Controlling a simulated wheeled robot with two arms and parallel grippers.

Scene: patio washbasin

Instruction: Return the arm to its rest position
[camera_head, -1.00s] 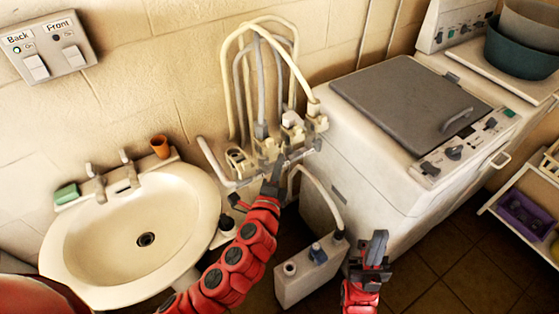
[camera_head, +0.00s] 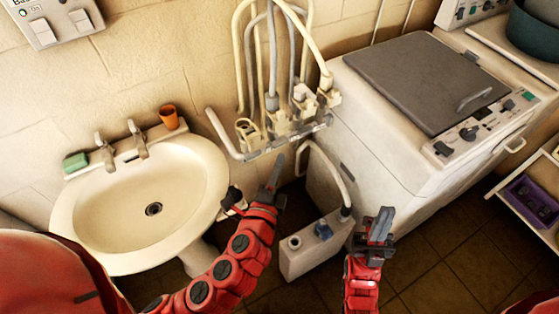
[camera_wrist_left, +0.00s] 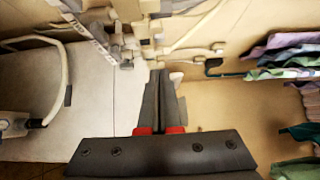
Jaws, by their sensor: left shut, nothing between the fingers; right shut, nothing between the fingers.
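My left gripper (camera_head: 275,176) is shut and empty in the head view. Its red arm comes in from the lower left, and its fingers point up, just below the row of valves and hoses (camera_head: 280,125) on the wall. In the left wrist view its dark fingers (camera_wrist_left: 158,90) are together with nothing between them. My right gripper (camera_head: 384,222) is shut and empty at the lower middle right, in front of the white washing machine (camera_head: 385,165) and right of the grey box-shaped container (camera_head: 312,247).
A washbasin (camera_head: 110,215) stands at the left, with a green soap (camera_head: 75,162) and an orange cup (camera_head: 169,117) on its back edge. A shelf rack with a purple bin (camera_head: 532,200) is at the far right. Colourful cloths (camera_wrist_left: 285,60) hang at the right in the wrist view.

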